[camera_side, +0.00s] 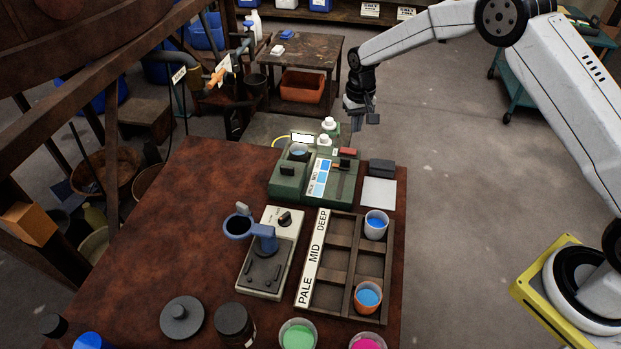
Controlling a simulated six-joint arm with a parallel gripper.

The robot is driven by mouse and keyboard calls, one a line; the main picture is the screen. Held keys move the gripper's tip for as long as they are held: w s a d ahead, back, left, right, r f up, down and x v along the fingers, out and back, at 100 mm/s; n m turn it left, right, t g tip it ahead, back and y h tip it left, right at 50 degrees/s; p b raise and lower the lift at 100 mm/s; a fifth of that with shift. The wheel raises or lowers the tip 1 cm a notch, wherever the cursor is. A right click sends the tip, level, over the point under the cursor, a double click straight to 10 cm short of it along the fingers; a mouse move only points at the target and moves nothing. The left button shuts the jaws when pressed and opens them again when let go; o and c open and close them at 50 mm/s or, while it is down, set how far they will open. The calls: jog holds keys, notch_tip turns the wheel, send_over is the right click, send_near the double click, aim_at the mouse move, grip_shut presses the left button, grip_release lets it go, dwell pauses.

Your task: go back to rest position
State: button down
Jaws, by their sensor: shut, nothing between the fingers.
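My gripper (362,116) is in the upper middle of the side view, in the air near the back edge of the brown table (180,235). Its fingers are together and hold nothing. The green device (312,172) with white knobs lies below it and a little to the left. A dark wooden rack (338,262) labelled PALE, MID, DEEP stands on the table. A cup of blue liquid (376,225) sits in its back right compartment, and an orange cup with blue liquid (368,297) sits in its front right one.
A grey device with a blue ring holder (238,225) stands left of the rack. A black jar (234,322), a round grey lid (181,317), a green-filled cup (298,334) and a pink-filled cup (367,342) line the front. Wooden beams (90,85) stand at left.

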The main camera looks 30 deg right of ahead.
jog(key=shift+s+r, duration=0.3)
jog(key=shift+r, duration=0.05)
jog(key=s+a+r+n+t, duration=0.1)
jog(key=s+r, duration=0.3)
jog(key=s, duration=1)
jog(key=s+r+n+t, duration=0.1)
jog(key=s+r, duration=0.3)
jog(key=s, duration=0.9)
jog(key=shift+s+a+n+t, duration=0.3)
jog(key=shift+s+a+n, duration=0.1)
jog(key=shift+n, duration=0.1)
jog(key=shift+w, duration=0.1)
jog(key=w+d+f+n+y, duration=0.1)
jog(key=w+n, duration=0.8)
jog(key=w, duration=1.8)
jog(key=shift+w+f+y, duration=0.3)
jog(key=shift+w+y, duration=0.05)
jog(key=shift+y, duration=0.35)
jog(key=shift+f, duration=0.1)
